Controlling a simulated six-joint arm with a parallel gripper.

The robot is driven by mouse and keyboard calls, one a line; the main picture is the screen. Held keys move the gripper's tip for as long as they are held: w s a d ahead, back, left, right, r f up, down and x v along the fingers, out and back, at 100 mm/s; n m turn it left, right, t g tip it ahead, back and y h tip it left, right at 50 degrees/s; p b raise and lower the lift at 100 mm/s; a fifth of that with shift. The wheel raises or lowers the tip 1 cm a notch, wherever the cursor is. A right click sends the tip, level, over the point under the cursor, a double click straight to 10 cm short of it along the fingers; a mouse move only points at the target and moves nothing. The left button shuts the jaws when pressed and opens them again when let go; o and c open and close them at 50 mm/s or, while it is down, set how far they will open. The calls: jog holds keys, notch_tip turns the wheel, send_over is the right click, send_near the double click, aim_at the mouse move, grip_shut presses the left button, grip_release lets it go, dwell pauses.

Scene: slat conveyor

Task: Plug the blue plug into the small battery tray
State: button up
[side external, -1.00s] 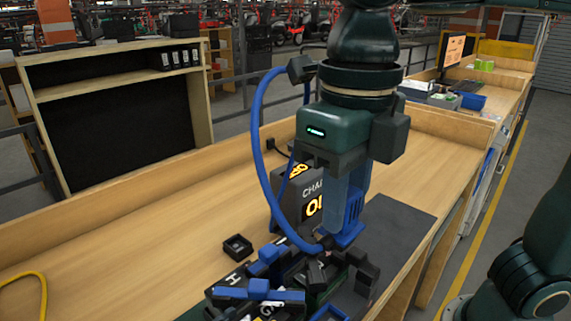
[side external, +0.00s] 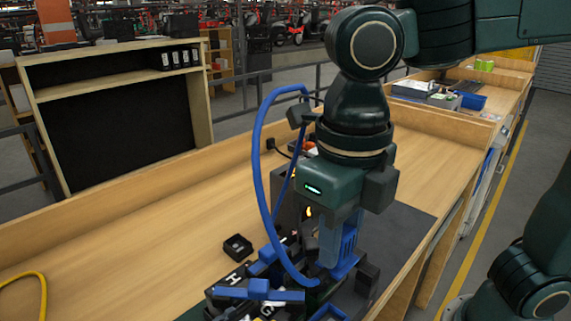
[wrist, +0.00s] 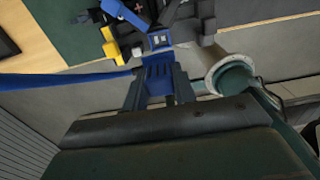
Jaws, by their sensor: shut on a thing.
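The blue plug (side external: 346,252) is held upright, low over the bench, in my gripper (side external: 333,258). In the wrist view the plug (wrist: 158,76) sits between the two dark fingers of my gripper (wrist: 160,90). A blue cable (side external: 259,165) loops from my wrist down to the plug area. A cluster of black trays and batteries with blue parts (side external: 262,288) lies just left of the plug. I cannot tell which piece is the small battery tray, or whether the plug touches anything; its lower end is partly hidden.
A small black square block (side external: 237,247) lies on the wooden bench (side external: 130,245) behind the cluster. A charger box (side external: 288,190) stands behind my gripper, mostly hidden. A yellow cable (side external: 42,290) lies at the far left. The left of the bench is largely clear.

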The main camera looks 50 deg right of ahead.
jog(key=shift+f, duration=4.45)
jog(key=shift+f, duration=1.1)
jog(key=o, duration=1.1)
jog(key=shift+c, duration=0.2)
notch_tip(320, 180, up, 14)
jog(key=shift+f, duration=0.1)
